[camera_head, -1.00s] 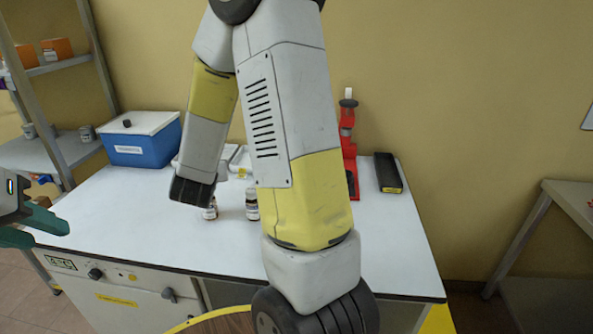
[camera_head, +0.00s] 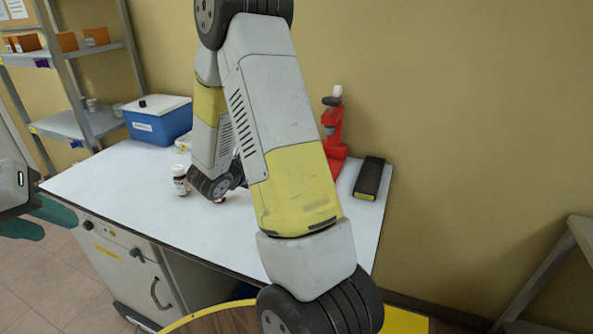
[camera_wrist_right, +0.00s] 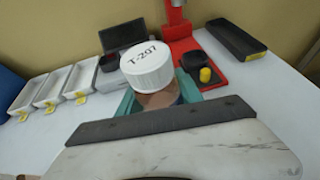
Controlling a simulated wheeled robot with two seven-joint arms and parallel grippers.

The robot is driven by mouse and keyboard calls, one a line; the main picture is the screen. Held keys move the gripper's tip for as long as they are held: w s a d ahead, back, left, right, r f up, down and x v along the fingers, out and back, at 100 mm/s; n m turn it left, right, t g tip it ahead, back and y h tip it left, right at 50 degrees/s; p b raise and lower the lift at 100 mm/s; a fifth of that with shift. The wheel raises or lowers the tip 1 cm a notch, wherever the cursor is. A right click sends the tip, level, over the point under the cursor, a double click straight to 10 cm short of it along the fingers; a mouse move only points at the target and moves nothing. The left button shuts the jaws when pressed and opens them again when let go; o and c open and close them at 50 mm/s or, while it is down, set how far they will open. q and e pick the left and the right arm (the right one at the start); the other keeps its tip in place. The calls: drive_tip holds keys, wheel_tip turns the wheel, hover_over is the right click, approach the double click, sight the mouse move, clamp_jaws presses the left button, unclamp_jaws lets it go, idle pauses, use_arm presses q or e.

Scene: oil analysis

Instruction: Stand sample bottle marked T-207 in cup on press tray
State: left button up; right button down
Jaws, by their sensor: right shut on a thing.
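The bottle marked T-207 (camera_wrist_right: 148,68) shows its white lettered cap and part of its brown body in the right wrist view. My right gripper (camera_wrist_right: 158,98) is shut on it, with teal fingers on both sides. In the head view the press (camera_head: 333,125) is partly behind my right arm. My left gripper (camera_head: 38,222) is open and empty at the left edge.
Another white-capped bottle (camera_head: 181,181) stands on the white table (camera_head: 110,190). A blue box (camera_head: 158,122) is at the back left. White trays (camera_wrist_right: 52,88) lie left of the press; a long black case (camera_head: 370,178) lies right of it. The table's front left is clear.

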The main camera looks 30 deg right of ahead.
drive_tip(key=s+d+f+m+g+h, duration=0.2)
drive_tip(key=s+d+m+g, duration=0.3)
drive_tip(key=s+d+g, duration=0.15)
drive_tip(key=shift+m, duration=0.3)
drive_tip(key=w+d, duration=0.2)
drive_tip(key=d, duration=0.2)
drive_tip(key=w+d+f, duration=0.1)
drive_tip(key=w+d, duration=0.2)
drive_tip(key=d, duration=0.2)
drive_tip(key=w+d, duration=0.2)
drive_tip(key=d, duration=0.2)
drive_tip(key=shift+w+d+f, duration=0.15)
drive_tip(key=shift+d, duration=0.25)
drive_tip(key=f, duration=0.3)
drive_tip(key=shift+w+d, duration=0.2)
drive_tip(key=shift+d, duration=0.2)
drive_tip(key=shift+f, duration=0.3)
drive_tip(key=shift+f, duration=0.3)
drive_tip(key=c, duration=0.8)
unclamp_jaws()
